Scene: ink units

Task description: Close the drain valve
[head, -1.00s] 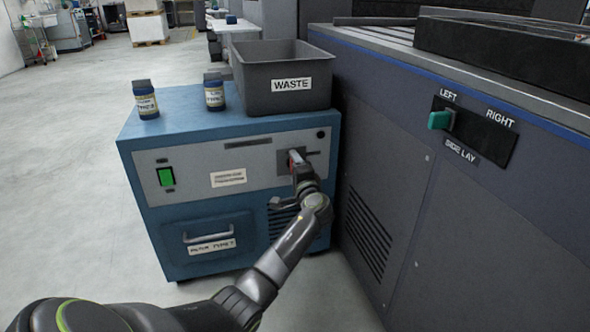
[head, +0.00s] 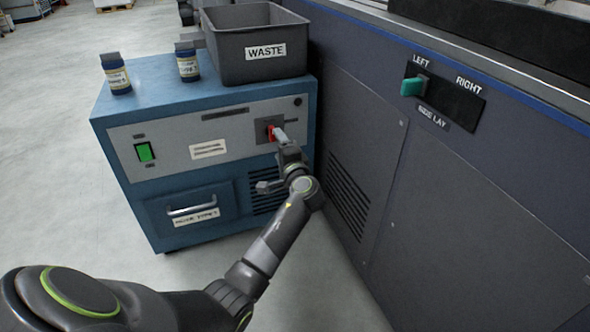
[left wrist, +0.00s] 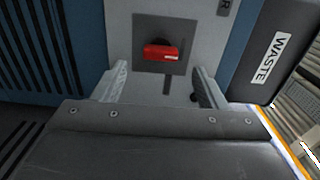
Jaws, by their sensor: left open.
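The drain valve's red handle (head: 271,132) sits on a dark square plate at the right of the cabinet's grey front panel. It looks upright in the head view. In the left wrist view the red handle (left wrist: 161,52) lies across the picture, in front of a dark plate. My left gripper (head: 281,136) is open just in front of the valve, slightly right of and below the handle. In the left wrist view the left gripper's two fingers (left wrist: 161,82) stand apart, with the handle beyond their tips and nothing between them. My right gripper is not in view.
The blue cabinet (head: 130,200) carries a grey waste bin (head: 283,68) and two bottles (head: 117,76) on top. It has a green switch (head: 145,152) and a drawer handle (head: 192,210). A large dark machine (head: 440,210) with a teal lever (head: 413,86) stands close at the right.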

